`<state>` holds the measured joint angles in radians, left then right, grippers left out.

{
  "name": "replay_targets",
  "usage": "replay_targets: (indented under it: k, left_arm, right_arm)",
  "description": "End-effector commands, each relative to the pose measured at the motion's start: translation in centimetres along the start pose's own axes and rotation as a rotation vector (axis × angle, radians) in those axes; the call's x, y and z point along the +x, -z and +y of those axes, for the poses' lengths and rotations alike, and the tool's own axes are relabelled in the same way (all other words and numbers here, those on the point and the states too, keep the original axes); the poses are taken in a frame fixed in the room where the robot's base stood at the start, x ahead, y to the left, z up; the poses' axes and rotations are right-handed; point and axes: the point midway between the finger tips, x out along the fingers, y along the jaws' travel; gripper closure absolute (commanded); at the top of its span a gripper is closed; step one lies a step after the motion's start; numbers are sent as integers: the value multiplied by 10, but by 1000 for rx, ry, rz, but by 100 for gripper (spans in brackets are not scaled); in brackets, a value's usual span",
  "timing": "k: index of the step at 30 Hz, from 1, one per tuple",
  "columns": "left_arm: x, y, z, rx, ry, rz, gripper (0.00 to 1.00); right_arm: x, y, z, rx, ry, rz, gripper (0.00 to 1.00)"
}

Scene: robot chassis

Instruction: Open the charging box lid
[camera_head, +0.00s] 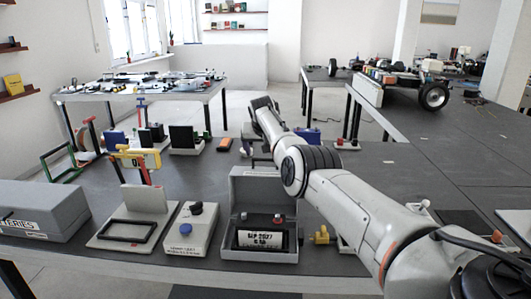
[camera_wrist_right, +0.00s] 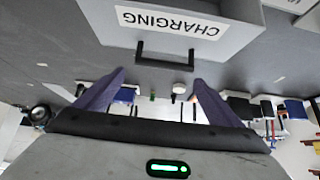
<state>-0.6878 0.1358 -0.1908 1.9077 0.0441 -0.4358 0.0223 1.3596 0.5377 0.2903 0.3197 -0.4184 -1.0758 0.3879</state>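The charging box (camera_head: 238,246) is a grey case on the dark table, front centre in the head view. Its lid (camera_head: 258,188) stands raised at the back, and a dark labelled battery (camera_head: 262,238) shows inside. The right wrist view shows a grey face with an upside-down CHARGING label (camera_wrist_right: 172,22) and a black bar handle (camera_wrist_right: 165,57). My right gripper (camera_wrist_right: 160,78) is open and empty, its purple fingers apart with the handle just beyond their tips. My left gripper is not in view.
A grey control box (camera_head: 188,230) with knobs and a plate with a black frame (camera_head: 128,231) stand left of the charging box. A yellow part (camera_head: 321,236) lies to its right. A long grey case (camera_head: 38,209) is at far left. My right arm crosses the table.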

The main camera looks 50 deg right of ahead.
Motion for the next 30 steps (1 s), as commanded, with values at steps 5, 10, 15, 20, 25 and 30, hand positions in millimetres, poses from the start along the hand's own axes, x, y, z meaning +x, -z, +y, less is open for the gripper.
replay_targets:
  k: [5, 10, 15, 20, 25, 30]
  left_arm:
    - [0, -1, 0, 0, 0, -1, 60]
    - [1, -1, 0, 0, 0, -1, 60]
    - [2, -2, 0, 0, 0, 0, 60]
    - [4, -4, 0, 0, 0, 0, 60]
    - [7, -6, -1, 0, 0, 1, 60]
    - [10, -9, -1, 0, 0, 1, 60]
  right_arm:
    - [1, -3, -1, -1, 1, -6, 11]
    - [-1, -3, -2, -1, 0, -6, 11]
    - [-10, -3, -2, -1, -1, -5, 11]
    - [-24, -5, -2, -3, 1, -5, 11]
    - [-49, -4, -2, -1, 2, -3, 11]
    - [-76, -3, -2, 0, 3, -3, 11]
